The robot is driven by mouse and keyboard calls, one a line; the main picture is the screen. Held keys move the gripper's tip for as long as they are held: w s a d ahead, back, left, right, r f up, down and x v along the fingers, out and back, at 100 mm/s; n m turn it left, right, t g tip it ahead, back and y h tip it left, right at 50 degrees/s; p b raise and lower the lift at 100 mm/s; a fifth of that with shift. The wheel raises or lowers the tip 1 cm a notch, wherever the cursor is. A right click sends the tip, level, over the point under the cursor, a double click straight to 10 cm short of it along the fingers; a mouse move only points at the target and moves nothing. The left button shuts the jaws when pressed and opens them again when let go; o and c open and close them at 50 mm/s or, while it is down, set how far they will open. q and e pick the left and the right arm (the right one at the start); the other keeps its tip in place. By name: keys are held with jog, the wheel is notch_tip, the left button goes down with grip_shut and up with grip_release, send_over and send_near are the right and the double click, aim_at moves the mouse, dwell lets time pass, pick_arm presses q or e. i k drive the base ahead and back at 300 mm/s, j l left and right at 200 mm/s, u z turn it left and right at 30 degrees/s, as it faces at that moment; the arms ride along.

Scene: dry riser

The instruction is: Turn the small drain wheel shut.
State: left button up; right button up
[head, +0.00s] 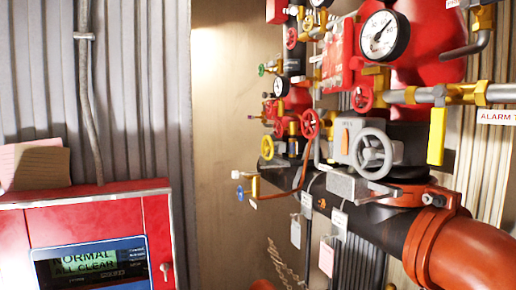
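Several handwheels sit on the riser pipework, and no readable label marks one as the drain wheel. A small blue wheel (240,193) is on a brass valve low at the left of the pipes. A yellow wheel (267,147) is above it. Small red wheels are at the middle (310,124), right (362,98) and top (291,38). A small green wheel (261,70) is at the upper left of the pipes. A larger grey wheel (371,153) is on a grey valve body. Neither of my grippers is in view.
A red panel (100,210) with a screen reading "NORMAL ALL CLEAR" (90,264) stands at lower left. A thick black and orange pipe (455,250) runs across the lower right. Pressure gauges (384,36), a yellow lever (437,136) and hanging tags (296,231) crowd the pipes.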

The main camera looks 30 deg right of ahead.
aim_at(276, 128)
jog(key=z, duration=1.1)
